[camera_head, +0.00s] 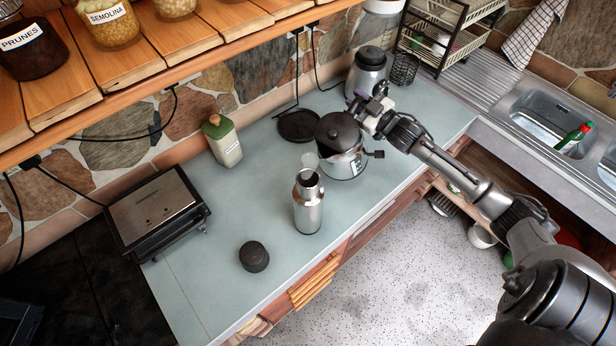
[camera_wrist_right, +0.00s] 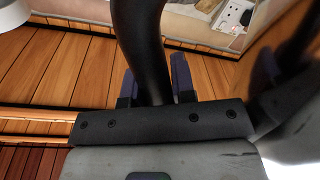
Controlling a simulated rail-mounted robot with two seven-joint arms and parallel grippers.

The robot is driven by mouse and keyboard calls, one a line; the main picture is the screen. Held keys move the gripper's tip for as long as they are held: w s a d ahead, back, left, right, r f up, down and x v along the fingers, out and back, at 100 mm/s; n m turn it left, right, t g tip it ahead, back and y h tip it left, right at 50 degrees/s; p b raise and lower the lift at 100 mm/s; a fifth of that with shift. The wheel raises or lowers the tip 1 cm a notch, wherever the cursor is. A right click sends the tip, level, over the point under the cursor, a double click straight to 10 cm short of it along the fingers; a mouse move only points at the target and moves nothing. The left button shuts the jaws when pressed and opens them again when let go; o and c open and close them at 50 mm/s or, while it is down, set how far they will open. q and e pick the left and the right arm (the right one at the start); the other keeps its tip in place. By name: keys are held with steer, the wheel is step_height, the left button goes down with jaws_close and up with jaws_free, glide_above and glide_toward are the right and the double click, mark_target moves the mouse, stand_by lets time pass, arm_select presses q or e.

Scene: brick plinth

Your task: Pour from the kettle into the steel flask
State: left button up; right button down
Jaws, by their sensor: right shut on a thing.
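The steel kettle (camera_head: 343,162) with a black lid is over the counter, beside its round black base. My right gripper (camera_head: 374,108) is at the kettle's far right side. In the right wrist view, its fingers (camera_wrist_right: 155,88) are shut on a black handle (camera_wrist_right: 146,40). The steel flask (camera_head: 308,212) stands upright and uncapped in front of the kettle, to its left. A small pale translucent shape (camera_head: 309,161) shows just behind the flask mouth; I cannot tell whether it is separate. I cannot tell whether the kettle clears the counter. My left gripper is out of view.
A black cap (camera_head: 254,257) lies left of the flask. The black base (camera_head: 298,126), a green-topped bottle (camera_head: 224,142), a grill (camera_head: 155,213) and a steel canister (camera_head: 369,70) stand around. A jar shelf (camera_head: 190,40) overhangs the back.

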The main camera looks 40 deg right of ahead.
steer(key=d+f+m+b, duration=0.1)
steer(key=d+f+m, duration=0.2)
steer(key=f, duration=0.4)
steer(key=shift+w+m+g, duration=0.35)
steer(key=shift+m+g, duration=0.05)
steer(key=shift+m, duration=0.2)
steer(key=shift+d, duration=0.1)
